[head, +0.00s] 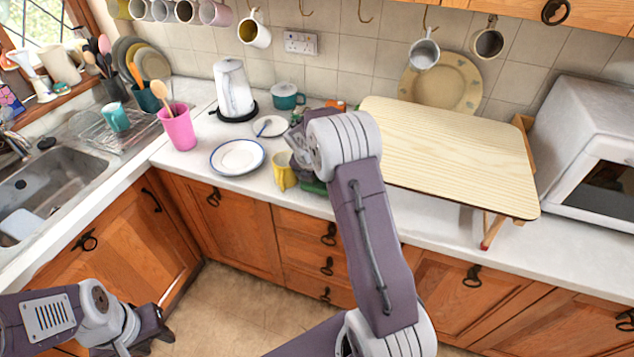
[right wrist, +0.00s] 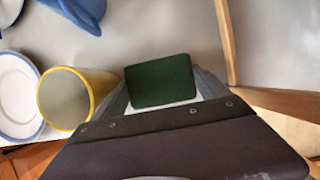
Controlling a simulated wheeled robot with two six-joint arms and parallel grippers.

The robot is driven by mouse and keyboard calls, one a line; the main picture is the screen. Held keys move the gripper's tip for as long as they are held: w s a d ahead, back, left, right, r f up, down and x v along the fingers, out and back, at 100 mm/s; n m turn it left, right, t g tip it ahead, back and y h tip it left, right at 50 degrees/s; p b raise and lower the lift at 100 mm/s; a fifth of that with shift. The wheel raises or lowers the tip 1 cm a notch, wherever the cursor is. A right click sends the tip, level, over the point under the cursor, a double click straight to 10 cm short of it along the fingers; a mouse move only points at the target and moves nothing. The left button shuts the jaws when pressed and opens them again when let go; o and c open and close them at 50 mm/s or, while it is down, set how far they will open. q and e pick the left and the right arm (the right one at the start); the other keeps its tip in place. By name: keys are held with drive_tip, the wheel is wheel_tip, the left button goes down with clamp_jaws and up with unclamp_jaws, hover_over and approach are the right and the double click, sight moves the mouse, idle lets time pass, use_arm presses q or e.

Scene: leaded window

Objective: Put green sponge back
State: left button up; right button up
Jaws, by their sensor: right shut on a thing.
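The dark green sponge (right wrist: 160,80) sits between the fingers of my right gripper (right wrist: 163,92) in the right wrist view, and the gripper is shut on it. In the head view, a green edge of the sponge (head: 314,187) shows beside the yellow mug, near the counter's front; my right arm hides most of the gripper. I cannot tell whether the sponge touches the counter. My left gripper (head: 152,332) is low at the left, in front of the cabinets and away from the counter; its finger opening is not clear.
A yellow mug (right wrist: 75,98) stands close to the left of the sponge, with a white blue-rimmed plate (head: 237,157) beyond it. A wooden board (head: 450,150) on legs stands to the right. The sink (head: 50,185) is at the left. A pink cup (head: 180,130) holds utensils.

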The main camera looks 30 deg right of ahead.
sight(315, 182)
drive_tip(key=shift+f, duration=0.8)
drive_tip(key=o, duration=1.2)
drive_tip(key=shift+f, duration=0.1)
drive_tip(key=shift+c, duration=0.2)
drive_tip(key=shift+r, duration=0.2)
drive_tip(key=v, duration=0.5)
drive_tip(key=shift+s+a, duration=0.15)
drive_tip(key=shift+a, duration=0.15)
drive_tip(key=s+a+b, duration=0.2)
drive_tip(key=s+a, duration=0.5)
drive_tip(key=a, duration=0.2)
drive_tip(key=s+a+f+m+g+y, duration=0.1)
drive_tip(key=s+a+f+m+y, duration=0.1)
drive_tip(key=s+m, duration=0.6)
drive_tip(key=s+a+f+m+y, duration=0.1)
drive_tip(key=s+m, duration=0.7)
drive_tip(key=m, duration=1)
drive_tip(key=shift+s+a+f+m+g+y, duration=0.3)
drive_tip(key=shift+a+f+g+y, duration=0.1)
drive_tip(key=shift+a+f, duration=0.25)
